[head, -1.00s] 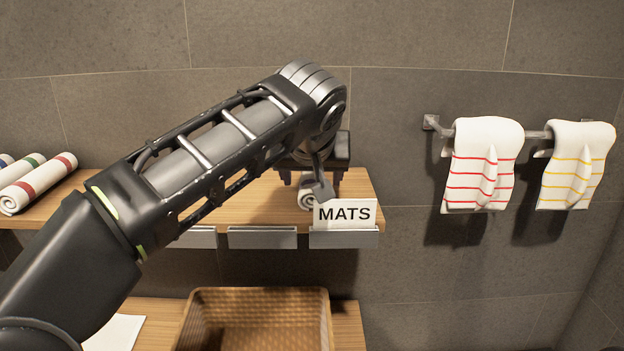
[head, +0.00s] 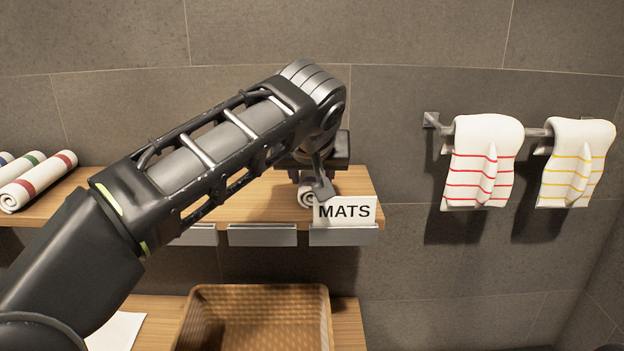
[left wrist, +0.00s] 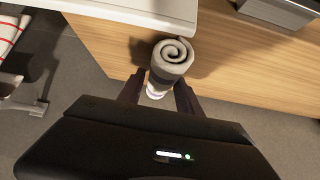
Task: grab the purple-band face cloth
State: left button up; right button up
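A rolled white face cloth (head: 306,198) lies on the upper shelf behind the MATS sign, mostly hidden by my left arm and gripper. In the left wrist view the rolled cloth (left wrist: 172,54) shows its spiral end, with a dark shaded stretch behind it; its band colour is not clear. My left gripper (head: 310,178) is over the shelf, with its two fingers on either side of the cloth. The fingers (left wrist: 160,82) look closed against its sides in the left wrist view. My right gripper is not in view.
The MATS sign (head: 345,211) stands at the shelf's (head: 262,203) front right edge, close to my gripper. Several rolled cloths (head: 38,181) lie at the left. A wicker basket (head: 255,292) sits below. Red-striped (head: 483,165) and yellow-striped towels (head: 577,167) hang on the right.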

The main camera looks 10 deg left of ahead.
pick_arm(q)
jog(key=c, duration=0.8)
jog(key=shift+r, duration=0.1)
notch_tip(320, 180, up, 10)
jog(key=p, duration=0.2)
jog(key=shift+p, duration=0.4)
